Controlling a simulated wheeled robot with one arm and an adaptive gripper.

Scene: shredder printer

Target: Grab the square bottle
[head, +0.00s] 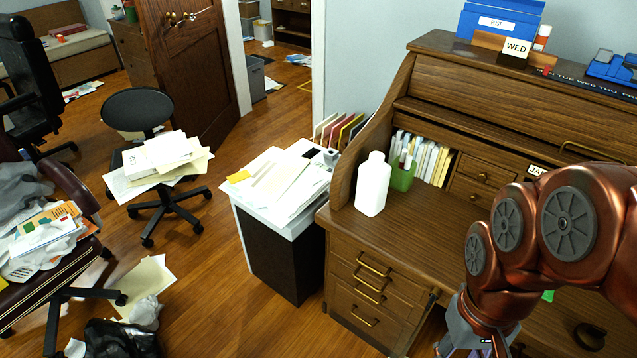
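The square bottle (372,185) is white, with squared sides and a narrower neck. It stands upright on the left part of the wooden roll-top desk's writing surface (445,218), just left of a green holder (402,176). Nothing hides its front. My copper-coloured arm fills the lower right of the head view, right of the bottle and well apart from it. The fingers of my gripper do not show, so its state is hidden.
Left of the desk stands a black-and-white cabinet (275,252) topped with papers. The desk surface right of the bottle looks clear. Upright papers (425,160) stand behind the green holder. A chair holding papers (138,110) and floor litter lie farther left.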

